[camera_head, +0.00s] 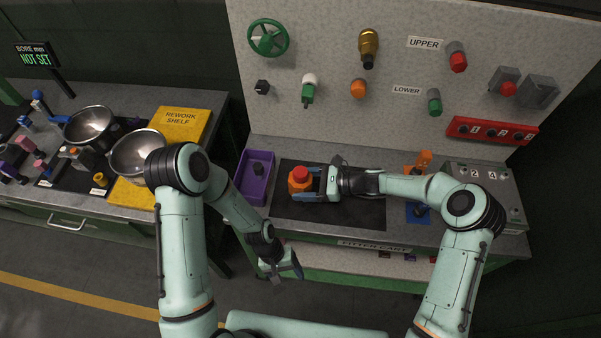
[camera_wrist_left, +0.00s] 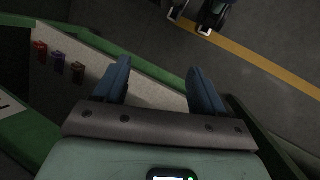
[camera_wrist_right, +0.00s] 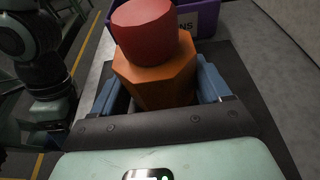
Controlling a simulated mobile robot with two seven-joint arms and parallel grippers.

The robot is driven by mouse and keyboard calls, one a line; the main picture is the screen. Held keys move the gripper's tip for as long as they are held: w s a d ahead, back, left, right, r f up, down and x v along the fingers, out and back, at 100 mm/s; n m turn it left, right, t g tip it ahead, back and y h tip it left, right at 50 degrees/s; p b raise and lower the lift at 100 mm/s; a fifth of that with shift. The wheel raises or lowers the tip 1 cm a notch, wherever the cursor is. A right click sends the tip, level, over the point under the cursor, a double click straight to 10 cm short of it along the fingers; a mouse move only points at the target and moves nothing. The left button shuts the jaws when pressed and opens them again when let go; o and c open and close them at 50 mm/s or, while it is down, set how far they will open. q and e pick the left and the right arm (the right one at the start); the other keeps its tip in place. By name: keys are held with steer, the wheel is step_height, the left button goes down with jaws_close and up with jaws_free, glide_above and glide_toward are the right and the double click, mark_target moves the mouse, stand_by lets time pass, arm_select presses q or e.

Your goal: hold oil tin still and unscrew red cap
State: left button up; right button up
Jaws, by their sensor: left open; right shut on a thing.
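The oil tin (camera_head: 300,184) is orange and many-sided, and stands on the dark mat of the bench with the red cap (camera_head: 300,173) on its top. In the right wrist view the tin (camera_wrist_right: 158,78) fills the space between the fingers, with the red cap (camera_wrist_right: 146,30) above them. My right gripper (camera_head: 308,185) reaches in from the right and is shut on the tin's body. My left gripper (camera_head: 287,272) is open and empty, low in front of the bench's front edge, apart from the tin. In the left wrist view its fingers (camera_wrist_left: 158,88) have nothing between them.
A purple bin (camera_head: 254,178) stands just left of the tin. The dark mat (camera_head: 340,212) is bare in front of the right arm. An orange stand (camera_head: 420,165) and a grey box (camera_head: 484,183) are to the right. A panel with valves and knobs rises behind.

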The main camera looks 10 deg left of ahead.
arm_select(q)
steer(key=w+d+r+m+g+y, duration=0.1)
steer(key=w+d+r+m+g, duration=0.2)
steer(key=r, duration=0.6)
step_height(320, 180, up, 22)
steer(key=t+y, duration=0.3)
steer(key=t, duration=0.3)
glide_above(300, 172)
steer(key=shift+w+f+n, duration=0.1)
steer(key=shift+n, duration=0.2)
steer(key=shift+f, duration=4.4)
steer(key=m, duration=0.6)
steer(key=shift+m, duration=0.4)
steer(key=m, duration=0.5)
steer(key=shift+c, duration=0.3)
